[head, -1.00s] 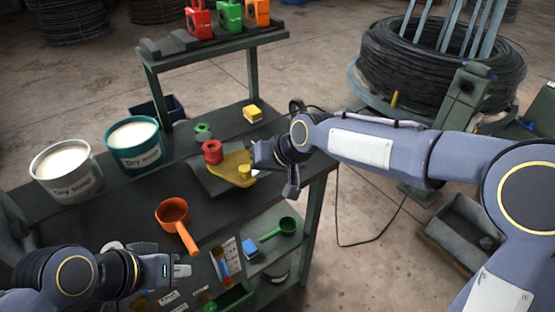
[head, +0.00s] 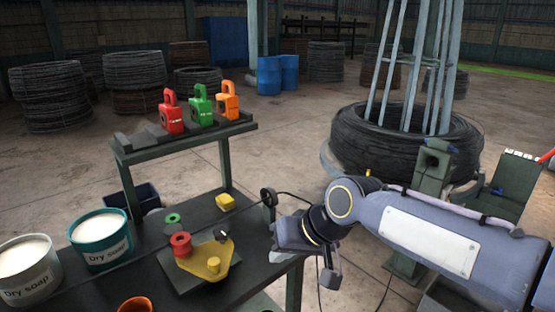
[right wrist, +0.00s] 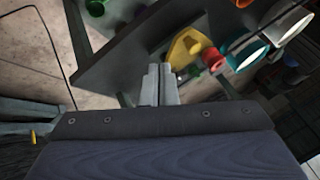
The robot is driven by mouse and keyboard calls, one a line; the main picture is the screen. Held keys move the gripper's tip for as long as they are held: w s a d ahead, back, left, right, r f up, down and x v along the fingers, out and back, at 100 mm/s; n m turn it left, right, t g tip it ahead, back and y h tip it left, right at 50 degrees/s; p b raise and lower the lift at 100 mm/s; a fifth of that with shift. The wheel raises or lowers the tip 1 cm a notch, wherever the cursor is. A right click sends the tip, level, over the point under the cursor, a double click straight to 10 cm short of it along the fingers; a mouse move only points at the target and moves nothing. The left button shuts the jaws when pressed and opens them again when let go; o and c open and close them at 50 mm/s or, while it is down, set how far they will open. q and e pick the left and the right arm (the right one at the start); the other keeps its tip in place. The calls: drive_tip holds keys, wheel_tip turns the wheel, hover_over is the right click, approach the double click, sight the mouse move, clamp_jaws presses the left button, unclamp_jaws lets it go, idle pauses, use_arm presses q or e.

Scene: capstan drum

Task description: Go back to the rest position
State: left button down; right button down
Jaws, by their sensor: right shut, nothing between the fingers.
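My right gripper (head: 328,272) is shut and empty. My left gripper is out of view.
On the bench sit a yellow plate (head: 213,251) with a red spool (head: 181,245), a yellow block (head: 226,201) and two dry soap tubs, one teal (head: 100,244) and one white (head: 25,273). A shelf (head: 200,137) holds red, green and orange padlock-like blocks. A wire coil (head: 400,150) stands behind my right arm.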

drive_tip(key=s+d+m, duration=0.1)
drive_tip(key=s+d, duration=0.4)
drive_tip(key=d, duration=0.5)
drive_tip(key=s+d+f+m+t+h, duration=0.1)
drive_tip(key=s+d+f, duration=0.4)
drive_tip(key=s, duration=0.3)
drive_tip(key=s+d+f+m+h, duration=0.1)
drive_tip(key=s+d+f+m, duration=0.1)
drive_tip(key=s+d+f, duration=0.3)
drive_tip(key=s+d, duration=0.1)
drive_tip(key=s, duration=0.2)
drive_tip(key=shift+f+m+t+h, duration=0.15)
drive_tip(key=shift+m+t+h, duration=0.15)
drive_tip(key=shift+t, duration=0.1)
